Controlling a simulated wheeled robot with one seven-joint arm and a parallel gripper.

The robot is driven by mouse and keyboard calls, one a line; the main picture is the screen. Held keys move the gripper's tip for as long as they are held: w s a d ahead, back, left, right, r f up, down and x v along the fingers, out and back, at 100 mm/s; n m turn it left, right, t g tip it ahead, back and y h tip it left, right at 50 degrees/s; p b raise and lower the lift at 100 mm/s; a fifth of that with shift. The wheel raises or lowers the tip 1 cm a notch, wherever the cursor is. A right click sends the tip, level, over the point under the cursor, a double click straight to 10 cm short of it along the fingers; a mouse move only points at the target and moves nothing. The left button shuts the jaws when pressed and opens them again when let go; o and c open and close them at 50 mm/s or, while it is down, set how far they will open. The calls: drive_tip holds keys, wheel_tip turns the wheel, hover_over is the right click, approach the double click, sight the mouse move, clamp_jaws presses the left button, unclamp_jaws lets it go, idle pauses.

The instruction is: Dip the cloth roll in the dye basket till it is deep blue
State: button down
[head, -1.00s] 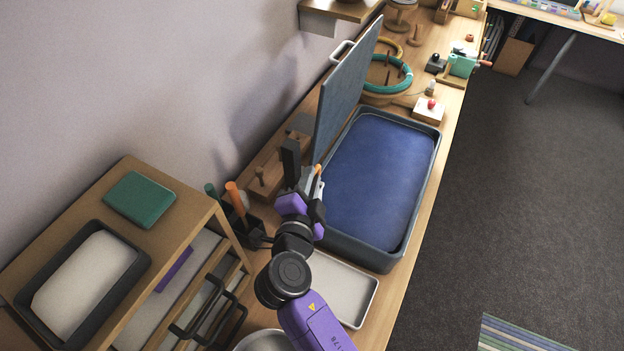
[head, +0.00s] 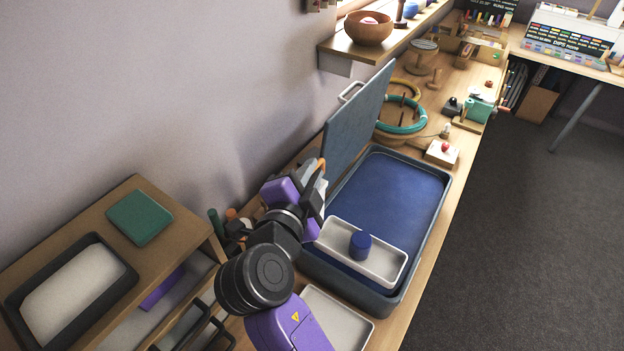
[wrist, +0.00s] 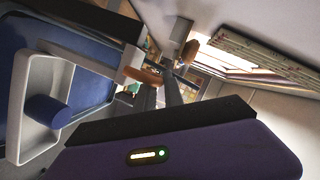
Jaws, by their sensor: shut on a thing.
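The cloth roll (head: 360,244) is a short, deep blue cylinder. The dye in the basket is dark blue. My gripper (head: 317,178) is at the basket's left side, shut on the tray's brown handle (head: 321,165). The wrist view also shows the handle (wrist: 143,76), the white tray (wrist: 20,103) and the blue roll (wrist: 47,111). My arm partly hides the handle and the tray's left end.
The basket's blue-grey lid (head: 357,120) stands open along its left side. A second white tray (head: 352,329) lies in front of the basket. A wooden cabinet (head: 150,190) stands at the left. Hoops (head: 425,120) and small tools crowd the bench behind.

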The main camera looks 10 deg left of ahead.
drive_tip(key=shift+a+r, duration=0.35)
drive_tip(key=shift+r, duration=0.15)
drive_tip(key=c, duration=1.5)
unclamp_jaws()
drive_tip(key=shift+s, duration=0.1)
drive_tip(key=shift+f, duration=0.2)
drive_tip(key=shift+d, duration=0.15)
drive_tip(key=shift+b+v, duration=1.1)
drive_tip(key=shift+v, duration=2.8)
